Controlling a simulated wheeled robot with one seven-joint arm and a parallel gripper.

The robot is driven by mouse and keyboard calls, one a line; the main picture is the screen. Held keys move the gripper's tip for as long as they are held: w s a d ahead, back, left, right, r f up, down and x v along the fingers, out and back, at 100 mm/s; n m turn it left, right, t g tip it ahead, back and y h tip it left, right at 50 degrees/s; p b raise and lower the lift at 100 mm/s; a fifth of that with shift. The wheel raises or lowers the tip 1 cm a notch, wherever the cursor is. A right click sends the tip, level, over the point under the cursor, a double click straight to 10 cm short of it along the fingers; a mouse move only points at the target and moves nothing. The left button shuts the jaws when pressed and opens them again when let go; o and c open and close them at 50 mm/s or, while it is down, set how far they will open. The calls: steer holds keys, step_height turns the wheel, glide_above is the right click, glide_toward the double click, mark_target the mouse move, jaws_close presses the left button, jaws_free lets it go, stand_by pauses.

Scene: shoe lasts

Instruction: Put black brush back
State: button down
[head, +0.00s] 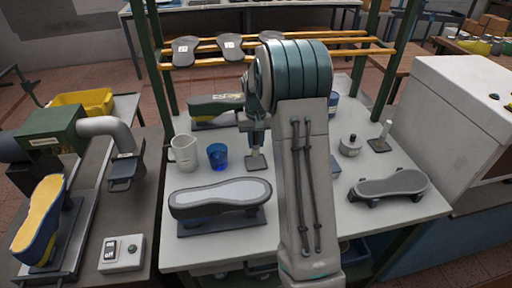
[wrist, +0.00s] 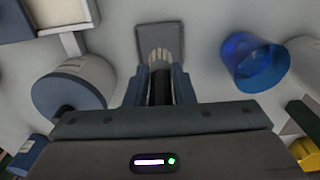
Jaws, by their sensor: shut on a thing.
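The black brush (wrist: 160,88) has a dark handle and pale bristles. My gripper (wrist: 158,80) is shut on its handle. In the wrist view the bristles overlap a grey square pad (wrist: 172,36). In the head view my gripper (head: 254,140) is above the table, with the pale brush end (head: 256,157) pointing down over the pad (head: 257,167). I cannot tell whether the bristles touch the pad. A blue cup (head: 217,155) stands just left of the brush; it also shows in the wrist view (wrist: 255,62).
A white pitcher (head: 184,152) stands left of the cup. A grey-soled shoe (head: 220,195) lies sole up in front. A small lidded pot (head: 350,146), a pale upright piece on a base (head: 382,136) and a grey sole form (head: 390,184) are at the right. My arm hides the table's middle.

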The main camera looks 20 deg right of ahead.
mark_target(256, 145)
steer(key=shift+f+p, duration=0.35)
steer(key=shift+f, duration=1.55)
steer(key=c, duration=1.2)
jaws_free()
steer(key=shift+f, duration=0.1)
steer(key=shift+c, duration=0.2)
